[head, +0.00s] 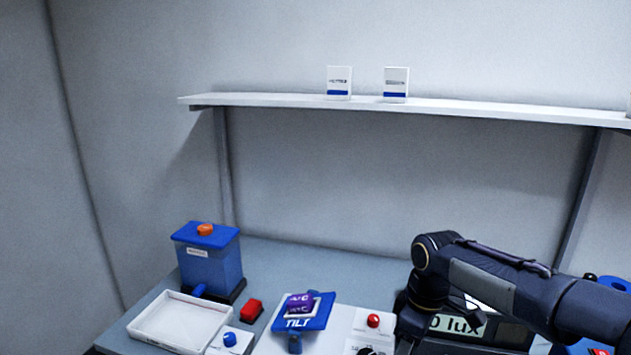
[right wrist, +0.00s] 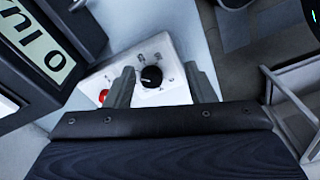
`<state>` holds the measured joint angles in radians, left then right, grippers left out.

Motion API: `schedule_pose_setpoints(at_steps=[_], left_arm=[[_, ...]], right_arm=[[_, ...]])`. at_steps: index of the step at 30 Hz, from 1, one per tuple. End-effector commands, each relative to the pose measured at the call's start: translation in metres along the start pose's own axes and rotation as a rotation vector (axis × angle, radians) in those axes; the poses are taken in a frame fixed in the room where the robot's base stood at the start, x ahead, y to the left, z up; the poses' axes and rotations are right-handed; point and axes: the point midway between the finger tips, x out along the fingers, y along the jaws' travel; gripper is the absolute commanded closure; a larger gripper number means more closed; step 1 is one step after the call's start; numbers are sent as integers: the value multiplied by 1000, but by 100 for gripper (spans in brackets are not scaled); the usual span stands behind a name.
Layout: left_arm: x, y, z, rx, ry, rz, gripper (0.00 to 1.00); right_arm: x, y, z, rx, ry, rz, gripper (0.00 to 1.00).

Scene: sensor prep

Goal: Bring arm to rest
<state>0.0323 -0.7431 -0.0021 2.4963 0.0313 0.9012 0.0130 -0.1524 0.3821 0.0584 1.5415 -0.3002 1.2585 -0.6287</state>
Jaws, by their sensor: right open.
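My right arm (head: 500,290) comes in from the right in the head view and bends down in front of the display box. My right gripper (right wrist: 162,88) shows in the right wrist view with its two grey fingers spread apart. A black dial knob (right wrist: 152,76) on a white panel (right wrist: 178,97) appears between the fingers, and nothing is held. I cannot tell how far the fingertips are from the panel. The right fingers are not clear in the head view. My left gripper is not in view.
The display box (head: 457,324) reads "0 lux", partly hidden by my arm. A red button (head: 373,320) is beside it. A blue TILT stand (head: 304,322), white tray (head: 170,322), red block (head: 251,310) and blue-lidded container (head: 210,262) stand left. A shelf (head: 270,99) holds two small boxes.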

Motion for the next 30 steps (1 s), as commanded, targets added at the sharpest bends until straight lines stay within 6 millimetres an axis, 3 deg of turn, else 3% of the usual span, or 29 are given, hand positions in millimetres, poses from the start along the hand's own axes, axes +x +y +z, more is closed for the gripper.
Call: schedule_pose_setpoints(at_steps=[8, 13, 18, 24, 30], left_arm=[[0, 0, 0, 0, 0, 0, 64], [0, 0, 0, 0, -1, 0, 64], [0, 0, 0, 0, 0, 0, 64], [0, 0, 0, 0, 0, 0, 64], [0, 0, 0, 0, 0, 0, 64]], right_arm=[[-30, -33, 56, 238, 121, 16, 50], [-40, -77, 106, 491, 253, 16, 50], [-30, -130, 146, 769, 403, -6, 50], [-9, -168, 165, 980, 521, -40, 50], [-2, -178, 168, 1039, 553, -53, 50]])
